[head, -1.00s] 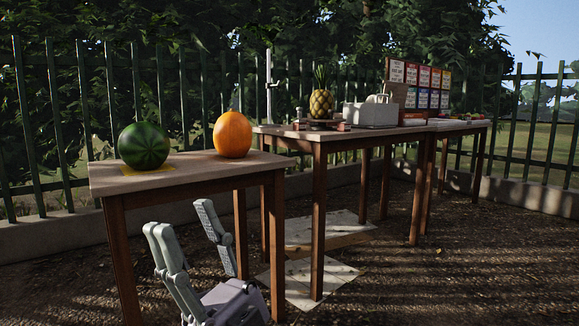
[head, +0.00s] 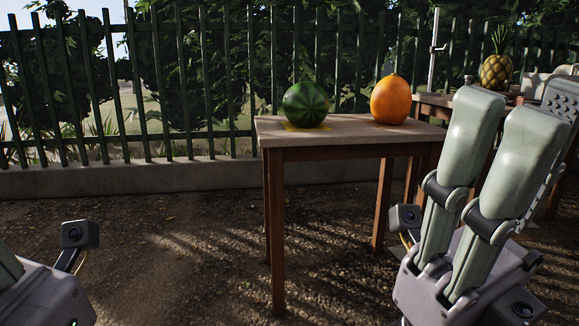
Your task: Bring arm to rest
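My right gripper (head: 538,108) is at the right of the head view, raised with its grey-green fingers pointing up. Two fingers stand on the left and one perforated finger on the right, spread apart with nothing seen between them. It is in front of the small table's right end and hides part of the tables behind. My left gripper (head: 40,294) is at the lower left corner, mostly cut off. Its body and part of one finger show, and its fingertips are out of view.
A wooden table (head: 350,139) holds a watermelon (head: 306,104) and an orange fruit (head: 390,99). A pineapple (head: 496,72) stands on the farther table (head: 432,102). A dark metal fence (head: 180,85) runs behind on a low wall. The ground between my grippers is open.

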